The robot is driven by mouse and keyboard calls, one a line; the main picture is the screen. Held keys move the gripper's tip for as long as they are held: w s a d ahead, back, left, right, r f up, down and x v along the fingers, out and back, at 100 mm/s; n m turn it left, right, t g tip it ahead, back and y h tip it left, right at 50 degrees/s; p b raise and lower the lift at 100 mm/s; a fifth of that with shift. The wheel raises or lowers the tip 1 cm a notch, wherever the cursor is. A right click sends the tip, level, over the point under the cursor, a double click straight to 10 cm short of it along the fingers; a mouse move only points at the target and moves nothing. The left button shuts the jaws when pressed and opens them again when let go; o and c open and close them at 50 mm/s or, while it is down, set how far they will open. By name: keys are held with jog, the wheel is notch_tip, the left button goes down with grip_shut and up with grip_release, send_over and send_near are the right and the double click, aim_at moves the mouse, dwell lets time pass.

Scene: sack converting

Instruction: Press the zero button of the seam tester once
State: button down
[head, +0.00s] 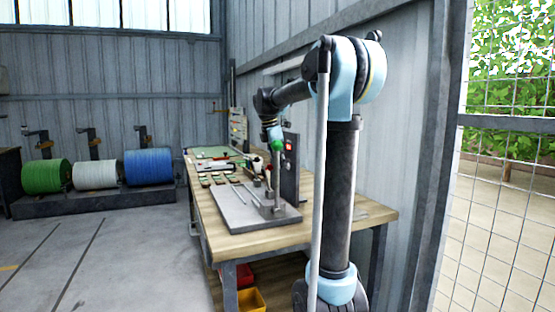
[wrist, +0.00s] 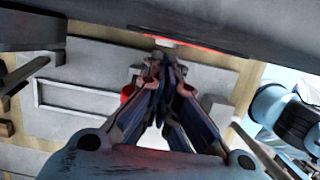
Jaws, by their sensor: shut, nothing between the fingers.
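The seam tester stands on the bench as a grey base plate (head: 240,210) with metal posts and a dark upright panel (head: 294,180). A small red lit patch (head: 288,147) shows on the panel. In the wrist view, my gripper (wrist: 165,66) is shut and empty, its fingertips close to a dark edge with a red glow (wrist: 190,46). In the head view my gripper hangs in front of the panel, small and partly hidden. I cannot make out the zero button or tell whether the fingertips touch anything.
The wooden bench (head: 262,240) carries small dark pieces and strips further back. A grey wall stands close behind it. Green, white and blue rolls (head: 148,166) stand at the left. Red and yellow bins (head: 251,300) sit under the bench. The floor left of it is clear.

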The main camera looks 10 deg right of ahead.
jog(key=shift+d+f, duration=0.1)
dwell(0.3)
jog(key=shift+w+d, duration=0.2)
jog(key=shift+d, duration=0.6)
jog(key=v, duration=0.8)
jog(key=shift+w+a, duration=0.1)
jog(key=shift+a, duration=0.05)
